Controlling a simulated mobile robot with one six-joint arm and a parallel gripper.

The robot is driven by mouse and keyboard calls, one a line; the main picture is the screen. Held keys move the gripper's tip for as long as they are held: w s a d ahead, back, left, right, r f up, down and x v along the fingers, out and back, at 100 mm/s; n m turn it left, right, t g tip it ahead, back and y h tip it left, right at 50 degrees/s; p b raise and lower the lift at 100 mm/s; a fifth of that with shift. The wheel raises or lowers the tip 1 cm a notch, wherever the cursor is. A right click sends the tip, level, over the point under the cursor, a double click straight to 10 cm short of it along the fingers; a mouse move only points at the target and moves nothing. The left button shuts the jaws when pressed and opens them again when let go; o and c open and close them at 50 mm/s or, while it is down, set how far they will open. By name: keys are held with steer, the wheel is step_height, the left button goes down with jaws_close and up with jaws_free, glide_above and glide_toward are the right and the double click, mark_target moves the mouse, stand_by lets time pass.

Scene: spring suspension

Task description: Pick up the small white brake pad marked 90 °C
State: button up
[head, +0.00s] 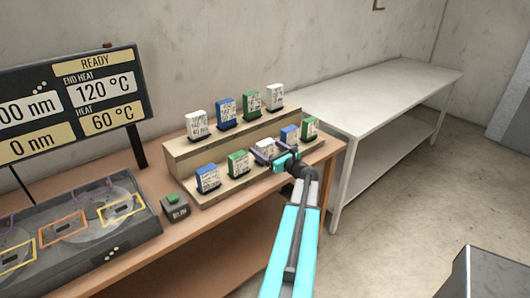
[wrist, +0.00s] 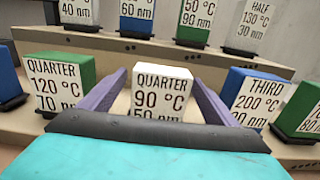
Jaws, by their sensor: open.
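The white brake pad (wrist: 160,92) stands upright in the wrist view, its face reading QUARTER, 90 °C and 50 nm. In the head view the white pad (head: 265,146) sits on the lower step of the stand, partly hidden by my gripper (head: 273,158). My gripper also shows in the wrist view (wrist: 158,90), its two purple fingers open, one on each side of the white pad. I cannot tell whether the fingers touch it. The pad's lower edge is hidden behind the gripper body.
On the lower step, a green pad (wrist: 62,84) marked 120 °C stands left and a blue pad (wrist: 258,96) marked 200 °C right, both close to the fingers. More pads stand on the upper step (wrist: 110,45). A grey table (head: 380,95) at right is bare.

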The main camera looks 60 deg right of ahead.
steer(key=shift+p+x, duration=0.85)
steer(key=shift+x, duration=1.2)
steer(key=c, duration=1.4)
steer(key=shift+o, duration=0.2)
steer(key=shift+r, duration=0.2)
steer(key=shift+r+b, duration=0.5)
steer(key=shift+r, duration=0.2)
steer(key=s+a+r+b, duration=0.3)
steer(key=s+a+b, duration=0.2)
steer(key=s+a, duration=0.6)
steer(key=shift+a+r, duration=0.15)
steer(key=shift+a, duration=0.15)
